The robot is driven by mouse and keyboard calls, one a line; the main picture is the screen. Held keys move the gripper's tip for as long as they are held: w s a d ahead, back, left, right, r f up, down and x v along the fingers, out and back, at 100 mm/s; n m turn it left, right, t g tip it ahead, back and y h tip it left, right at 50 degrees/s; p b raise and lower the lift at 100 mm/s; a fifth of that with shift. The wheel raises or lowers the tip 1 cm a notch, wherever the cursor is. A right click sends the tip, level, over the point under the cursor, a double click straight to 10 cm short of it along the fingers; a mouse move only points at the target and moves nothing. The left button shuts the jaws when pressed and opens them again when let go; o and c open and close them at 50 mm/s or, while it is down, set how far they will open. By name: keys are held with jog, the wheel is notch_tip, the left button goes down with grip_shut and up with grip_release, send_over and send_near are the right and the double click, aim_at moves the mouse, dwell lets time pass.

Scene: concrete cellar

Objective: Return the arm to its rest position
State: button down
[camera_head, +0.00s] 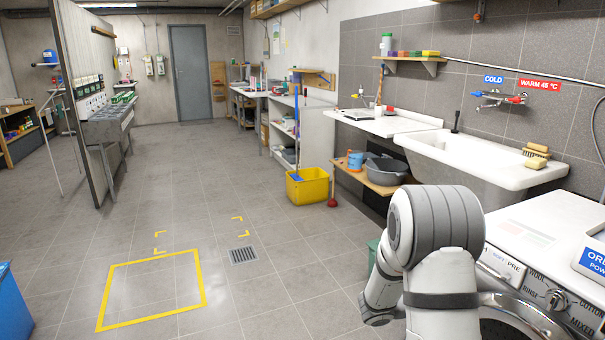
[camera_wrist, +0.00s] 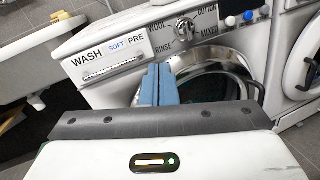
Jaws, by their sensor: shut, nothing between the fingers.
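My arm shows at the lower right of the head view, folded beside the washing machine (camera_head: 535,255); my gripper is hidden there. In the wrist view my gripper (camera_wrist: 157,72) is shut, its two blue fingers together with nothing between them. The fingers point toward the front of the washing machine (camera_wrist: 125,38), in front of its round door (camera_wrist: 215,60). I cannot tell the exact gap between the fingertips and the machine.
A white sink (camera_head: 470,160) stands along the right wall behind the machine. A yellow bucket (camera_head: 308,187) is on the floor ahead. A yellow-taped square (camera_head: 103,300) and a drain (camera_head: 242,255) mark the mostly clear floor. A blue container (camera_head: 10,305) is at the left edge.

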jog(key=s+a+r+m+g+y+p, duration=0.2)
jog(key=s+a+r+m+y+p, duration=0.1)
jog(key=s+r+m+y+p, duration=0.25)
jog(key=s+a+r+m+g+y+p, duration=0.2)
jog(key=s+a+r+m+g+y, duration=0.15)
jog(key=s+r, duration=0.4)
jog(key=s+a+r+m+t+y+p, duration=0.3)
jog(key=s+a+r+m+y, duration=0.1)
jog(key=a, duration=0.4)
jog(key=s+a+r+m+t+y+p, duration=0.3)
jog(key=s+a+r+m+y+p, duration=0.1)
jog(key=a, duration=0.5)
jog(key=shift+s+r+y, duration=0.15)
jog(key=shift+s+y, duration=0.15)
jog(key=shift+y, duration=0.3)
